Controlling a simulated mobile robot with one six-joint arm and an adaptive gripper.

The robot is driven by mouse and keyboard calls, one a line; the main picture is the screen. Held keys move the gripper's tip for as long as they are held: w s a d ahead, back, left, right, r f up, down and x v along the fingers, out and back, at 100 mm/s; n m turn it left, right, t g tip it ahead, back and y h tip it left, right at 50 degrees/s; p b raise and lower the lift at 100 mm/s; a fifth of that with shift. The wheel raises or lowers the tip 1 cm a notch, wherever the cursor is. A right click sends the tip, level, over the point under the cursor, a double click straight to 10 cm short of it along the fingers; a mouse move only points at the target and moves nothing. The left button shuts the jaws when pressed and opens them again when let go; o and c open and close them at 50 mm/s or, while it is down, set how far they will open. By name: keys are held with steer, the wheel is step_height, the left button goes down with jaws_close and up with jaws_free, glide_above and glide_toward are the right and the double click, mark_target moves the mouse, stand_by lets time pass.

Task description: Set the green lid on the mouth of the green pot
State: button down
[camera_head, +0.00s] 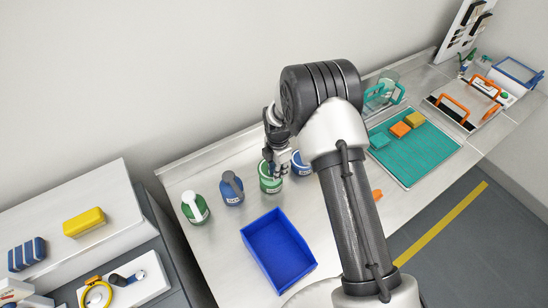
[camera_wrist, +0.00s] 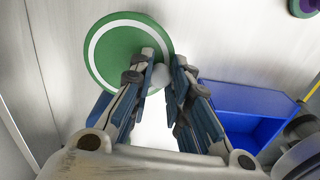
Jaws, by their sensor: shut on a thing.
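My gripper (camera_head: 275,165) is over the green pot (camera_head: 270,185) on the bench, and its fingers hide most of the pot's mouth. In the wrist view, my gripper (camera_wrist: 165,75) is shut on the pale knob (camera_wrist: 158,78) of the green lid (camera_wrist: 108,50). The lid is a round green disc with a white ring, seen from above. In the head view the lid is not clearly distinguishable at the fingers. The pot does not show in the wrist view, so I cannot tell whether lid and pot touch.
A blue pot (camera_head: 300,165) stands close right of the green pot. A blue bottle (camera_head: 232,190) and a green bottle (camera_head: 195,208) stand to the left. An open blue bin (camera_head: 278,250) is in front. A teal mat (camera_head: 425,150) with blocks lies right, beyond my arm.

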steer(key=shift+w+a+n, duration=0.1)
steer(key=shift+a+n, duration=0.05)
steer(key=shift+n, duration=0.15)
steer(key=shift+f+b, duration=2.15)
steer(key=shift+f, duration=0.3)
steer(key=shift+f+b, duration=0.25)
steer(key=shift+b, duration=0.05)
steer(key=c, duration=1.4)
jaws_free()
steer(key=shift+c, duration=0.2)
